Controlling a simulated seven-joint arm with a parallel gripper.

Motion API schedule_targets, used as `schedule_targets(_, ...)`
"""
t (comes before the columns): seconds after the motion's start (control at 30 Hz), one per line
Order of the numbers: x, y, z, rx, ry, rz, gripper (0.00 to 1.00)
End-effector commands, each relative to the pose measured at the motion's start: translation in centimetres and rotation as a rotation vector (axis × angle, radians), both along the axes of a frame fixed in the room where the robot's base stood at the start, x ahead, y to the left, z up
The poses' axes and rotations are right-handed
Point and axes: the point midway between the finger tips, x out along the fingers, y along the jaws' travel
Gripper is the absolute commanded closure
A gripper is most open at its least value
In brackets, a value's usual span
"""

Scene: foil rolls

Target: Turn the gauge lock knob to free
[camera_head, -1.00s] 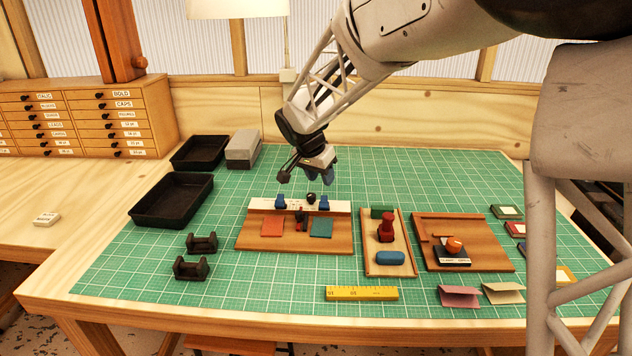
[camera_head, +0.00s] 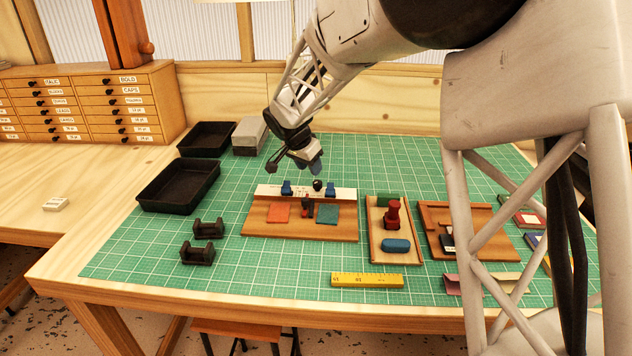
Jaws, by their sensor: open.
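A wooden board (camera_head: 262,229) with a white strip (camera_head: 265,194) along its back stands on the green mat. A small black knob (camera_head: 317,185) sits at that strip between two blue pieces (camera_head: 286,188). It looks like the gauge lock knob, but its marking is too small to read. My gripper (camera_head: 315,166) hangs above and behind the strip, close over the knob in the picture and apart from it. It is open, with nothing seen between its fingers.
Right of the board are a tray (camera_head: 376,233) with a red stamp-like piece (camera_head: 393,213) and another wooden board (camera_head: 430,226), partly hidden by my arm. A yellow ruler (camera_head: 367,281) lies in front. Black trays (camera_head: 180,187) and dark stands (camera_head: 197,252) are at left.

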Motion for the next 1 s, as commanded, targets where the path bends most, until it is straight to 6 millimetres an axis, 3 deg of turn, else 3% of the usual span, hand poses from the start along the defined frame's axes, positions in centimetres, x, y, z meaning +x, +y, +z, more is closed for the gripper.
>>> schedule_targets(0.6, 1.9, -1.6, -5.9, -0.001, 0.001, 0.0, 0.58)
schedule_targets(1.0, 2.1, -1.8, -6.6, 0.0, 0.0, 0.0, 0.58)
